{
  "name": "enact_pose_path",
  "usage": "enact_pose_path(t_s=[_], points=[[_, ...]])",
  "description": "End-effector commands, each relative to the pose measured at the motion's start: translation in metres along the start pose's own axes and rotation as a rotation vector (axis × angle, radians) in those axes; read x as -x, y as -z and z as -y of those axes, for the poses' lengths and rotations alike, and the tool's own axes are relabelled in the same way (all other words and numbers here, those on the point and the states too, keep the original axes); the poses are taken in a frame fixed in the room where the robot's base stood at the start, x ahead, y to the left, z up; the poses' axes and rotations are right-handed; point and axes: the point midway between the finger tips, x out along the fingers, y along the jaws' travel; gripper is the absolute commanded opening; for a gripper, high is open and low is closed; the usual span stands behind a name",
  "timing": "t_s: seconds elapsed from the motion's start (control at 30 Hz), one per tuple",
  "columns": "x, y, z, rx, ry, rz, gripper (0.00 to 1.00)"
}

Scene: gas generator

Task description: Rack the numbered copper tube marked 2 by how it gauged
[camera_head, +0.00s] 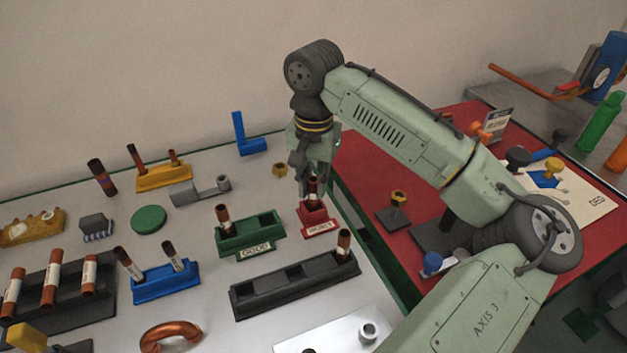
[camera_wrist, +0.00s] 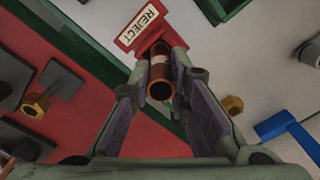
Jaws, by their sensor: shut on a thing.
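My gripper (camera_wrist: 160,82) is shut on a copper tube (camera_wrist: 161,90) with a pale label band and a dark end. The label's number cannot be read. The tube stands upright at the small red REJECT rack (camera_wrist: 143,25), which also shows in the head view (camera_head: 318,224). The tube's lower end is at the rack's top; I cannot tell whether it is fully seated. In the head view the tube (camera_head: 312,190) shows below my gripper (camera_head: 304,182). The green GOOD rack (camera_head: 258,244) beside it holds another tube (camera_head: 224,219) at its left end.
A long black rack (camera_head: 290,298) with one tube (camera_head: 343,244) lies in front. A blue rack (camera_head: 166,286) and a yellow rack (camera_head: 164,178) hold tubes. A grey gauge-like part (camera_head: 195,193), a brass nut (camera_head: 280,170) and a blue bracket (camera_head: 248,142) lie behind.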

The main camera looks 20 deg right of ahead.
Motion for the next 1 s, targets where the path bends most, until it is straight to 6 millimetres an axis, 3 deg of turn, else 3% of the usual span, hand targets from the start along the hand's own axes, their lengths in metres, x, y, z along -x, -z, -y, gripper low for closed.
enact_pose_path(t_s=[0.17,0.2,0.5,0.83,1.0], points=[[-0.005,0.0,0.0,0.0,0.0,0.0,0.0],[-0.004,0.0,0.0,0.0,-0.001,-0.001,0.19],[-0.004,0.0,0.0,0.0,0.0,0.0,0.39],[-0.003,0.0,0.0,0.0,0.0,0.0,0.4],[0.015,0.0,0.001,0.0,0.001,-0.001,0.4]])
